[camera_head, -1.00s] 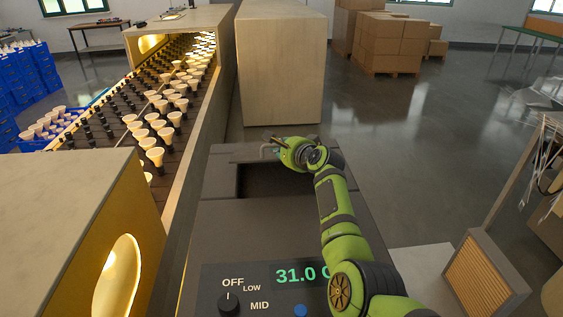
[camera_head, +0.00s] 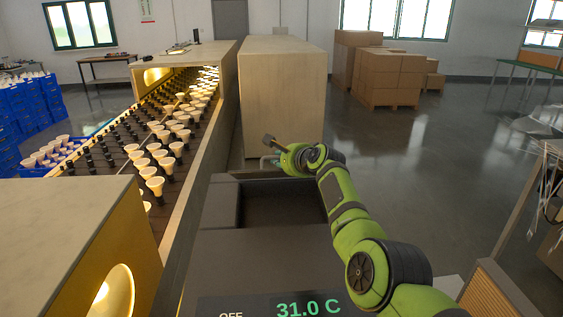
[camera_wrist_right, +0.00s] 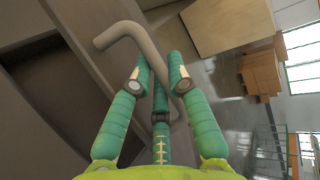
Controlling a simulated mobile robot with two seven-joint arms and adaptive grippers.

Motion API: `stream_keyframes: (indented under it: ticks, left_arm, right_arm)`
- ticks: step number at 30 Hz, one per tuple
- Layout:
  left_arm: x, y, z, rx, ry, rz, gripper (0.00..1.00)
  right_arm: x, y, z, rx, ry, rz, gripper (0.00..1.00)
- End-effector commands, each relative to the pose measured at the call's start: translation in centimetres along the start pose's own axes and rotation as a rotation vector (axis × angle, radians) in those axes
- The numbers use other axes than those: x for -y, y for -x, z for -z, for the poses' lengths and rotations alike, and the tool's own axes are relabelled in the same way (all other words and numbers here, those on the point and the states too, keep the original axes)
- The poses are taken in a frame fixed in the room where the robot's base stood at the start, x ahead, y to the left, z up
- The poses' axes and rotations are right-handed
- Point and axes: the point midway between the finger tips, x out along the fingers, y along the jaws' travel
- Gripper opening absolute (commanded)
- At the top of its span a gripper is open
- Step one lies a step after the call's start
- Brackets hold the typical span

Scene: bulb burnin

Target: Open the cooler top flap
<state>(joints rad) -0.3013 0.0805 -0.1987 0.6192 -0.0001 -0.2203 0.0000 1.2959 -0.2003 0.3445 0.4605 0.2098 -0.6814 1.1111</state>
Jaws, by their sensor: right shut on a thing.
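The cooler (camera_head: 265,258) is a dark grey box in the lower middle of the head view, with a green 31.0 C display on its front. A dark rectangular recess (camera_head: 285,205) shows in its top. My right gripper (camera_head: 273,160) is at the far edge of the cooler top, with the green arm reaching along the right side. In the right wrist view, the right gripper's teal fingers (camera_wrist_right: 160,78) are closed around a grey bent bar handle (camera_wrist_right: 122,33). How far the flap is raised cannot be told. My left gripper is out of view.
A conveyor (camera_head: 196,143) with rows of bulbs runs along the left. A pale box-shaped cabinet (camera_head: 283,110) stands just beyond the cooler. Stacked cardboard boxes (camera_head: 390,78) stand farther back. Open floor (camera_head: 420,150) lies to the right.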

Motion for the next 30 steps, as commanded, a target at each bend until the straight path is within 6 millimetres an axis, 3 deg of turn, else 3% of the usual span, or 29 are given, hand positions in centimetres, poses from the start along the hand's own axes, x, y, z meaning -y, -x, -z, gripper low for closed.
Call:
stream_keyframes:
  ticks: [5,6,20,30]
  left_arm:
    - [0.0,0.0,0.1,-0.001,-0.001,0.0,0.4]
    - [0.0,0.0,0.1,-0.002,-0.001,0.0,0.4]
    - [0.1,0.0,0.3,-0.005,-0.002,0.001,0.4]
    - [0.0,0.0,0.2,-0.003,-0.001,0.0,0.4]
  right_arm:
    - [0.1,0.0,-0.2,0.003,-0.002,0.003,0.0]
    - [0.1,0.0,-0.2,0.003,-0.002,0.002,0.3]
    - [0.1,0.1,-0.1,0.002,0.0,0.001,0.3]
    - [0.1,1.9,0.0,0.001,0.001,0.005,0.3]
